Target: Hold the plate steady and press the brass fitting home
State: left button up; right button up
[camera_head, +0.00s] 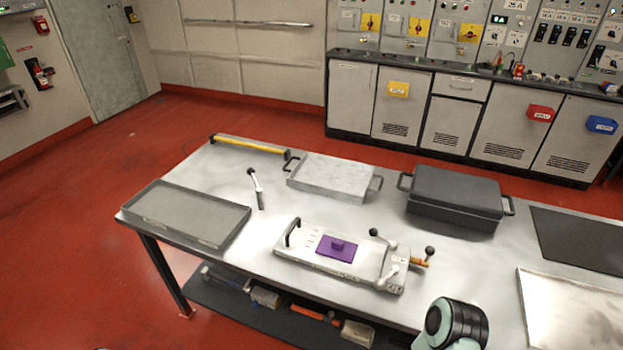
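A pale metal plate-like fixture (302,253) lies flat near the front edge of the table, with a black handle at its left end. A purple block (336,246) with a raised knob sits on it. Small levers with dark or pale knobs stand at its right end. A small yellow-orange piece (419,263), possibly the brass fitting, sticks out at the fixture's right side; how deep it sits cannot be told. Part of my arm, dark and teal, shows at the bottom right, apart from the fixture. Neither gripper is in view.
The metal table (240,258) also bears a grey tray (186,213) at left, a light handled tray (333,177), a dark handled case (455,197), an upright lever (258,191) and a yellow bar (250,145). Bare table surrounds the fixture. Cabinets (450,125) stand behind.

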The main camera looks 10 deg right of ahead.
aim_at(430, 250)
jog(key=z, duration=1.35)
jog(key=i+j+u, duration=0.1)
jog(key=i+j, duration=0.05)
